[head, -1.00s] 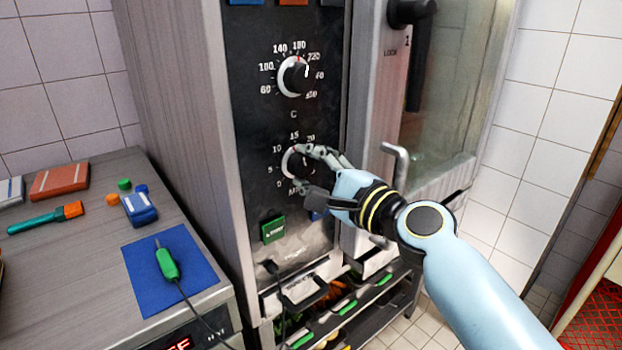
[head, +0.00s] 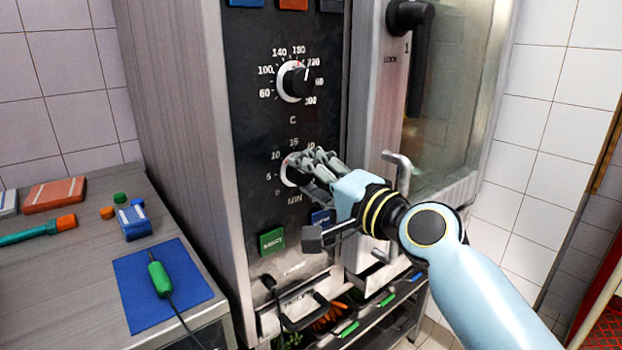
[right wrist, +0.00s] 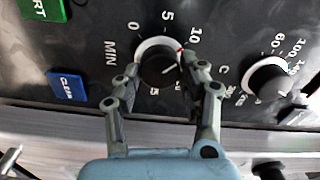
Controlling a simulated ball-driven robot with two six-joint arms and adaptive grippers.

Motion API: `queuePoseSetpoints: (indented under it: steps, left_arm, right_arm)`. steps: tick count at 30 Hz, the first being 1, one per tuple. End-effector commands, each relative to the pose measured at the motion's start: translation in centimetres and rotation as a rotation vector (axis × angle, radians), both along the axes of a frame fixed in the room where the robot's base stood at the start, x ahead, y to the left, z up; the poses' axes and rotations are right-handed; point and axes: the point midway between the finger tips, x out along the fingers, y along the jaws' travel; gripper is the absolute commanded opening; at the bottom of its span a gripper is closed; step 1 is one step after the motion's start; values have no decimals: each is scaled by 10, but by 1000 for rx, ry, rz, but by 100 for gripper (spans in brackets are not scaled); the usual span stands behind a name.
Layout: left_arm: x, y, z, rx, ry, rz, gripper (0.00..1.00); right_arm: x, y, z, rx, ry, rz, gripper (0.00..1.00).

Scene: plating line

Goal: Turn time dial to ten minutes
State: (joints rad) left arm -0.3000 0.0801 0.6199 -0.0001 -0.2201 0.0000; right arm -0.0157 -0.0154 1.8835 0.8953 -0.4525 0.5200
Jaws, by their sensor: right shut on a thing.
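The time dial (head: 287,174) is the lower knob on the dark oven panel, with a white ring and minute numbers around it. It also shows in the right wrist view (right wrist: 155,67), with a red mark on its ring near the 10. My right gripper (head: 309,166) is shut on the time dial. In the right wrist view its fingers (right wrist: 157,74) grip the knob from two sides. The fingers cover part of the knob and scale, so the pointer's exact reading is unclear. My left gripper is not in view.
The temperature dial (head: 297,80) sits above the time dial. A green button (head: 271,241) and a blue button (head: 320,217) sit below it. The oven door handle (head: 397,170) is close to my right arm. A counter with a blue mat (head: 135,275) is at left.

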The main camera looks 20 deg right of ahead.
Motion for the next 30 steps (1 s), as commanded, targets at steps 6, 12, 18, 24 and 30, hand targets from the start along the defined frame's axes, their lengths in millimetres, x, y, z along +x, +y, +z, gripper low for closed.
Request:
queuePoseSetpoints:
  steps: [6, 12, 18, 24, 30]
  left_arm:
    - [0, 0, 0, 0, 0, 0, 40]
    - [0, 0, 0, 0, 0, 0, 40]
    - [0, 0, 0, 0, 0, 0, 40]
    - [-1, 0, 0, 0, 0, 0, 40]
    - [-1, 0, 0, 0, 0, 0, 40]
  right_arm:
    - [-1, 0, -3, -5, 4, 2, 9]
    - [-1, 1, -3, -4, 5, 2, 45]
    - [0, 0, -2, -3, 2, 1, 65]
    - [-1, 0, -1, -4, 1, 1, 65]
    - [-19, -7, -2, -6, 2, 1, 65]
